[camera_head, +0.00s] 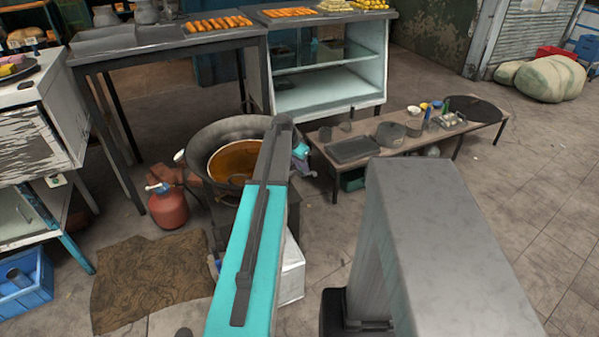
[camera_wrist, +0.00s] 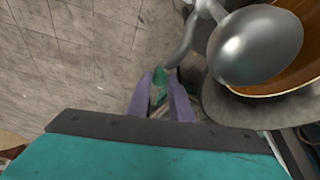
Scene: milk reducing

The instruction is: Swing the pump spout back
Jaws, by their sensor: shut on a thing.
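In the wrist view, a grey curved pipe (camera_wrist: 181,46), which looks like the pump spout, runs down beside a rounded grey metal body (camera_wrist: 256,46). Its lower end meets a green piece between the purple fingers of my gripper (camera_wrist: 161,82). The fingers are closed on this green-tipped end, and the fingers partly hide it. The rounded body overlaps the rim of a dark pan (camera_wrist: 225,103) of orange-brown liquid (camera_wrist: 288,85). In the head view, the pan (camera_head: 200,140) stands left of my arm, which hides the spout.
A red gas cylinder (camera_head: 168,208) stands left of the pan. A low wooden bench (camera_head: 440,143) with pots and jars is to the right. A dark table (camera_head: 165,46) and glass-shelved cabinet (camera_head: 328,80) stand behind.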

